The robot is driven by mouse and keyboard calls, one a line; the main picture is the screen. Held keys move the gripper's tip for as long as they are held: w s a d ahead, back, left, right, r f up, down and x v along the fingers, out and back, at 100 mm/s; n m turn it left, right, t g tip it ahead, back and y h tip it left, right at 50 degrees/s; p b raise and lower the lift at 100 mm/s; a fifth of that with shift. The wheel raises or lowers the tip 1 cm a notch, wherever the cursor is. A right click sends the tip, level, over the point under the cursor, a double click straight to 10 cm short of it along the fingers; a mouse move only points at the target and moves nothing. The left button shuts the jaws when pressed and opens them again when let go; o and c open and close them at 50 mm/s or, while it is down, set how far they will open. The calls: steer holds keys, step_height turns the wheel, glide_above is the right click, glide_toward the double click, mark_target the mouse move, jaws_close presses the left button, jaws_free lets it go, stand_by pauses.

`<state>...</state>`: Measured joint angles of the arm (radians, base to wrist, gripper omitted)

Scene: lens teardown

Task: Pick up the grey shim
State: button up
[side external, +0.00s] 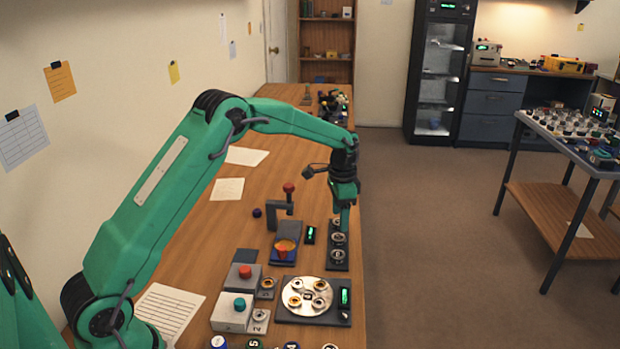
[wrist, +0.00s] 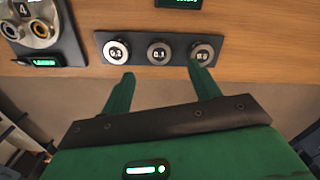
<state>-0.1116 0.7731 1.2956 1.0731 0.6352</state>
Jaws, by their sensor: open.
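A dark tray (wrist: 179,41) holds a row of three round ring-like shims with printed labels. The left shim (wrist: 117,51) is pale silver and reads 0.2. The middle shim (wrist: 159,52) is grey and reads 0.1. The right shim (wrist: 202,54) is grey with a label too small to read surely. I cannot tell for certain which one is called the grey shim. My gripper (wrist: 160,72) is open and empty, its green fingers spread below the row in the wrist view. In the side external view my gripper (side external: 344,228) hangs at the tray's far end, partly hiding the far shim.
A round plate with several rings (side external: 307,297) sits on a dark base nearer the camera. A small press with a red knob (side external: 289,188) and a green-lit display (side external: 310,235) stand left of the tray. The table's right edge is close beside the tray.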

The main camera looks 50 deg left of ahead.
mark_target(339, 237)
steer(key=shift+f, duration=0.7)
steer(key=shift+f, duration=0.1)
steer(key=shift+f, duration=2.45)
steer(key=c, duration=1)
